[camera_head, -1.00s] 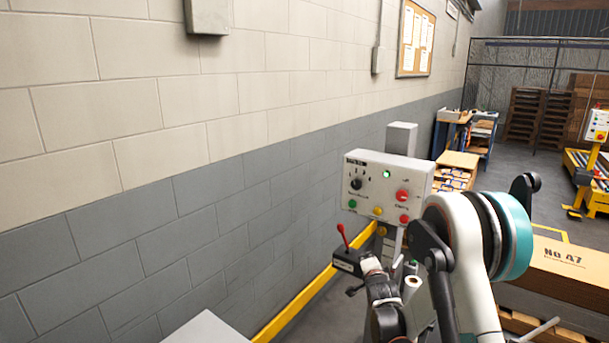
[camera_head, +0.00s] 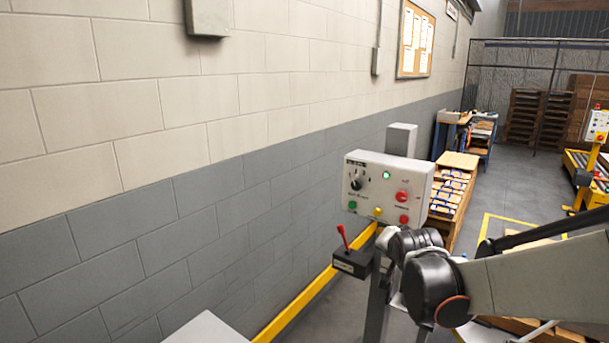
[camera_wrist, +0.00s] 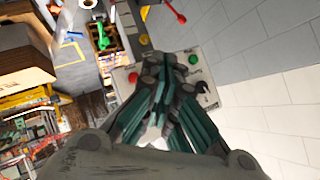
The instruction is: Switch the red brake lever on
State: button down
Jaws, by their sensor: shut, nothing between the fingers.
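The red brake lever (camera_head: 343,238) stands on a small dark box (camera_head: 352,264) below the control panel, to its left. It leans slightly to the left, with a red knob on top. It also appears as a red-tipped lever (camera_wrist: 175,12) at the top of the wrist view. My gripper (camera_wrist: 166,62) is shut and empty, with its fingers over the control panel in the wrist view. It is apart from the lever. In the head view the end of my arm is right of the lever box, and the fingertips are hard to make out.
The grey control panel (camera_head: 388,188) on a post carries several coloured buttons and a black knob. A yellow rail (camera_head: 315,300) runs along the wall's base. Floor right of the panel is partly free.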

jog(key=s+a+n+g, duration=0.1)
jog(key=s+n+g, duration=0.3)
jog(key=s, duration=2.9)
jog(key=n, duration=0.4)
jog(key=shift+f+g+y, duration=0.3)
jog(key=shift+s, duration=0.1)
